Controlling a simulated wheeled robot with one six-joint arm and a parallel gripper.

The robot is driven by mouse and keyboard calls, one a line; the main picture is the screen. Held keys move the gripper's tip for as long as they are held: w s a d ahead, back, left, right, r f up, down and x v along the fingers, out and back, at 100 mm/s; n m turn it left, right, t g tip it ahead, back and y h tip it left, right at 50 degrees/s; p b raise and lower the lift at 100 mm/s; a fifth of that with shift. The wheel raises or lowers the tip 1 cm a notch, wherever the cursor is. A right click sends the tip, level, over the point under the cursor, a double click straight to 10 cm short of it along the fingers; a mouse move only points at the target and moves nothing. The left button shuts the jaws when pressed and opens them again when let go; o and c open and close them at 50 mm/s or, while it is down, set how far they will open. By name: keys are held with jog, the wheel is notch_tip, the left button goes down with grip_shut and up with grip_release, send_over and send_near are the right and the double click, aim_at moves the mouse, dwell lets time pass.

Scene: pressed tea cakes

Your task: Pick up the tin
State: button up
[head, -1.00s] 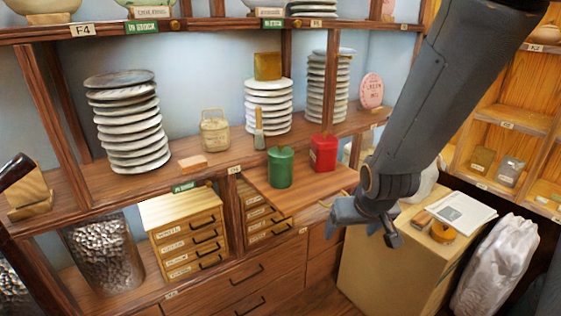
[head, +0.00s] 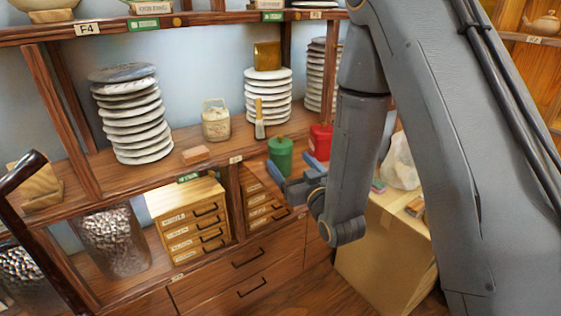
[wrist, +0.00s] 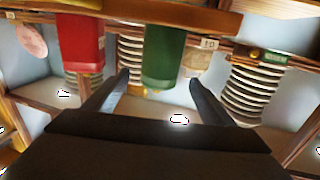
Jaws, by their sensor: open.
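A green cylindrical tin (head: 280,157) with a small knob on its lid stands on the pull-out wooden board below the plate shelf. A red squarish canister (head: 320,138) stands to its right, partly hidden by my arm. My gripper (head: 292,168) is open and empty, in front of the green tin. In the wrist view the scene looks upside down. The green tin (wrist: 163,55) shows beyond and between my open fingers (wrist: 159,82), and the red canister (wrist: 82,42) is to the left. I cannot tell whether either finger touches the green tin.
Stacked plates (head: 130,120), a beige lidded jar (head: 215,120), a small wooden block (head: 196,155) and a brush (head: 260,120) stand on the shelf behind. A small drawer chest (head: 187,222) is at lower left. A cardboard box (head: 375,250) stands below right.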

aim_at(281, 151)
jog(key=shift+p+x, duration=1.65)
jog(key=shift+x, duration=2.05)
jog(key=c, duration=1.9)
jog(key=shift+r+b, duration=1.35)
jog(key=shift+r, duration=3.65)
